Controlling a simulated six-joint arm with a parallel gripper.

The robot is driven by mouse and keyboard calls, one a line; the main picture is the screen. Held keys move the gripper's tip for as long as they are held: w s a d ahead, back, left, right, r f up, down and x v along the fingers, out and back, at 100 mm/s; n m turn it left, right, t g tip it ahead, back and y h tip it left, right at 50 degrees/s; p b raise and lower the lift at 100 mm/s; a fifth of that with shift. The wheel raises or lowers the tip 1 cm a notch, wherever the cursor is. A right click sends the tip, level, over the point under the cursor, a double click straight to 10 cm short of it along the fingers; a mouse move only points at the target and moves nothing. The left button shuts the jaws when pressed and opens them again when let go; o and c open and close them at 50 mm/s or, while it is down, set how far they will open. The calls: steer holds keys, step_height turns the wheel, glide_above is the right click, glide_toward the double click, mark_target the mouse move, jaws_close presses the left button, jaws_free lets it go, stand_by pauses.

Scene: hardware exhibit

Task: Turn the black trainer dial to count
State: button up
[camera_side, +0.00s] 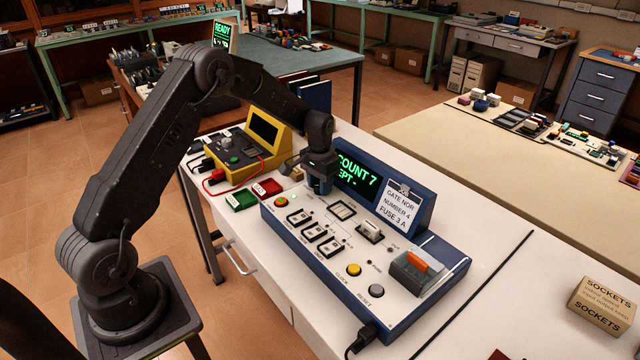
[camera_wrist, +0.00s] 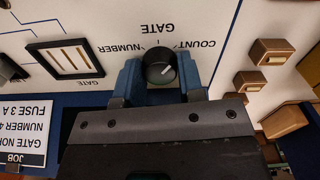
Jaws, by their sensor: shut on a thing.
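The black trainer dial (camera_wrist: 157,76) is a round knob on the white panel, seen in the wrist view between my fingers. Its white pointer line slants to the right and slightly up, roughly toward the COUNT label (camera_wrist: 195,43). The NUMBER label (camera_wrist: 125,47) is to the upper left and GATE above, all upside down. My gripper (camera_wrist: 161,65) is shut on the dial, one blue finger on each side. In the side view my gripper (camera_side: 321,186) is down at the trainer's far end and hides the dial.
A job card (camera_side: 398,204) is clipped to the display housing. A yellow instrument (camera_side: 252,148) and green and red trays (camera_side: 240,200) are close by my gripper.

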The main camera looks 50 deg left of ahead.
steer(key=shift+m, duration=0.6)
steer(key=o, duration=0.9)
steer(key=shift+r, duration=6.95)
